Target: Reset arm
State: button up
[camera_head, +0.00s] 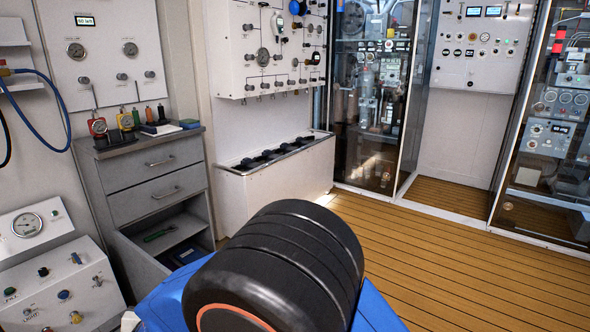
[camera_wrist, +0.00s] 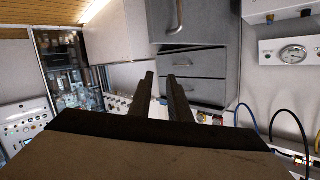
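My gripper (camera_wrist: 161,78) shows in the wrist view as two dark, parallel fingers with a clear gap between them, and nothing is held. It is open and points into the room, with the drawer cabinet (camera_wrist: 192,63) some way behind the fingers. The wrist picture is upside down, with the floor at its top. A large black cylinder with an orange ring and blue parts, my own arm, fill the bottom middle of the head view. The gripper itself is not seen in the head view.
In the head view, a grey drawer cabinet (camera_head: 156,185) with tools on top stands at left. A white valve panel (camera_head: 268,48) hangs above a low white cabinet (camera_head: 285,190). Glass-fronted equipment cabinets (camera_head: 375,100) stand at back right. The wooden floor (camera_head: 450,260) is clear.

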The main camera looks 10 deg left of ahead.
jog(key=w+d+r+g+y, duration=0.1)
jog(key=w+d+r+g, duration=0.1)
jog(key=w+d+r, duration=1.2)
jog(key=w+d+r+g, duration=0.15)
jog(key=d+r, duration=0.25)
jog(key=d, duration=0.8)
jog(key=w+d+r+g, duration=0.1)
jog(key=w+d+r, duration=0.15)
jog(key=d, duration=0.95)
jog(key=s+d+g+h, duration=0.15)
jog(key=s+d, duration=0.35)
jog(key=d, duration=0.6)
jog(key=s+d+h, duration=0.2)
jog(key=s+d, duration=0.3)
jog(key=d, duration=0.6)
jog(key=s+d+f+m+g+h, duration=0.1)
jog(key=s+d+f+h, duration=0.1)
jog(key=s+d, duration=0.7)
jog(key=s+d+f+m+g+h, duration=0.1)
jog(key=s+d+f, duration=0.3)
jog(key=s+d, duration=0.5)
jog(key=shift+s+d+f+g+h, duration=0.15)
jog(key=shift+s+d+g+h, duration=0.2)
jog(key=shift+d+g+h, duration=0.25)
jog(key=shift+a, duration=0.1)
